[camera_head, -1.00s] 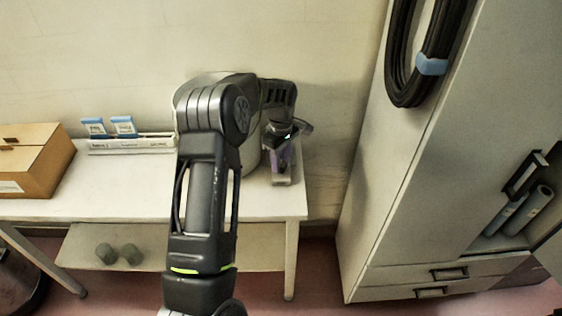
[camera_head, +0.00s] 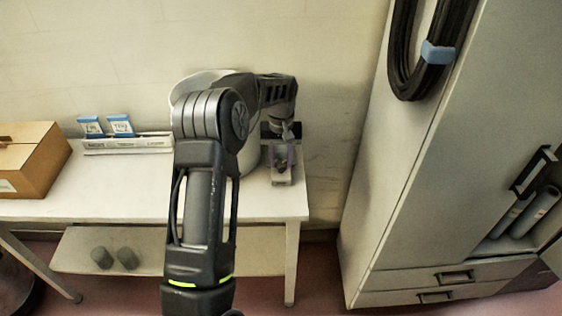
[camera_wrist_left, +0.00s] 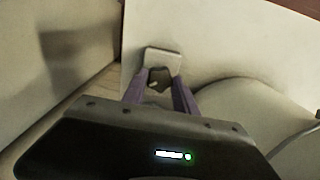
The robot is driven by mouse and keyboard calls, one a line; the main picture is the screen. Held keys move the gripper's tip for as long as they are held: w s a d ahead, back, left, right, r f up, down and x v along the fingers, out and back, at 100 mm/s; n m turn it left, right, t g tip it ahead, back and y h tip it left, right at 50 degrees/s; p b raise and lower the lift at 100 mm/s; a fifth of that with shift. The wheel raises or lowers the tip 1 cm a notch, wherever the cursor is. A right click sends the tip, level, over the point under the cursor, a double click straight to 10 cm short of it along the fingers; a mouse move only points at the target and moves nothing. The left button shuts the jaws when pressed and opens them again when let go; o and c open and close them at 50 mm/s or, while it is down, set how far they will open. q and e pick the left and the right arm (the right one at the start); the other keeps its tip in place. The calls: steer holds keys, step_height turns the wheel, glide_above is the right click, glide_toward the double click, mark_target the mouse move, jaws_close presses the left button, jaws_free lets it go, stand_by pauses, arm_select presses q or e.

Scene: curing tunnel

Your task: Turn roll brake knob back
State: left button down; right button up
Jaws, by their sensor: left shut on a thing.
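My left gripper (camera_head: 283,158) is at the right end of the white table, pointing down beside a large pale roll (camera_head: 249,150). In the left wrist view its two purple fingers (camera_wrist_left: 160,88) are shut on a small dark knob (camera_wrist_left: 158,76). A pale block (camera_wrist_left: 162,56) shows just beyond the fingertips. In the head view a pale block (camera_head: 282,181) also shows below the fingers. The fingers and wrist partly hide the knob, so its angle cannot be told. My right gripper is not in view.
A cardboard box (camera_head: 32,160) and a pale rack (camera_head: 128,145) with blue-topped cards stand on the white table (camera_head: 120,203). Two grey cylinders (camera_head: 114,258) sit on the lower shelf. A tall cabinet (camera_head: 425,190) stands at right, with a black coil (camera_head: 412,60) hanging there.

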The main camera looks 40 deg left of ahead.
mark_target(281, 164)
arm_select(q)
steer(key=m, duration=0.3)
steer(key=shift+m, duration=0.3)
steer(key=shift+m+b, duration=0.4)
steer(key=shift+m, duration=1.2)
steer(key=c, duration=1)
jaws_free()
steer(key=shift+o, duration=0.2)
step_height(281, 164, up, 8)
steer(key=shift+f+b, duration=0.1)
steer(key=shift+b, duration=0.35)
steer(key=shift+f, duration=0.1)
